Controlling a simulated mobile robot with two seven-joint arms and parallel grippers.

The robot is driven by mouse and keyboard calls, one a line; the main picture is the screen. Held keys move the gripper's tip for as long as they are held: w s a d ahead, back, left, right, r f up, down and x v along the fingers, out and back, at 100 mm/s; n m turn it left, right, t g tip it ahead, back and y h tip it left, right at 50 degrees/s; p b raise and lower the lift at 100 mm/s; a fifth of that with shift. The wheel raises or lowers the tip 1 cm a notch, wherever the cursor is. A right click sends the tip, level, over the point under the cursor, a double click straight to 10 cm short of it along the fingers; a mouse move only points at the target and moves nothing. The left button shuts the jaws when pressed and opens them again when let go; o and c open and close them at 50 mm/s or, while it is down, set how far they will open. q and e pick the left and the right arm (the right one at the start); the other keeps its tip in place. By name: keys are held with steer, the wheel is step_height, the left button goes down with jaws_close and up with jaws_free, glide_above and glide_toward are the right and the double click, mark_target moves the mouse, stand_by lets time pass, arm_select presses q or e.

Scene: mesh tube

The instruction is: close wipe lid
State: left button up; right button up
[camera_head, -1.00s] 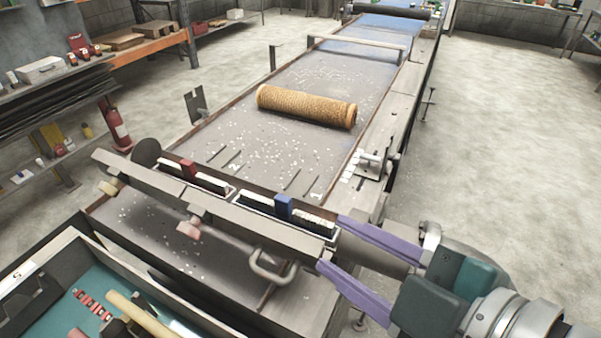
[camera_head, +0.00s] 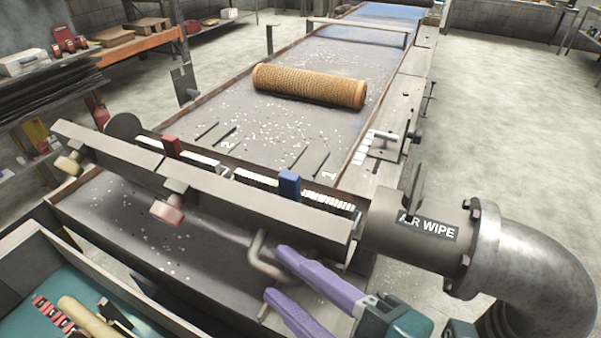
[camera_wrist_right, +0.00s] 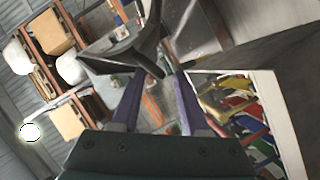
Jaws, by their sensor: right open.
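The air wipe is a long grey bar unit across the near end of the conveyor, with a pipe (camera_head: 420,225) marked AIR WIPE at its right. Its lid (camera_head: 265,208) is a long grey plate along the near side, tilted open, with pale bristle-like strips (camera_head: 325,199) showing behind it. A bent metal handle (camera_head: 258,262) hangs under the lid's right part. My right gripper (camera_head: 277,273) has purple fingers, open and empty, with tips close to the handle; contact is unclear. Its fingers also show in the right wrist view (camera_wrist_right: 160,95). My left gripper is not in view.
A tan mesh roll (camera_head: 308,87) lies on the belt behind the air wipe. A red block (camera_head: 172,146) and a blue block (camera_head: 289,184) stand along the bar. A large elbow pipe (camera_head: 520,260) fills the right. An open box (camera_head: 45,275) with tools is at lower left.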

steer(key=shift+w+a+f, duration=0.15)
steer(key=shift+w+a, duration=0.3)
steer(key=shift+a, duration=0.05)
jaws_close()
steer(key=shift+f, duration=0.1)
stand_by(1.1)
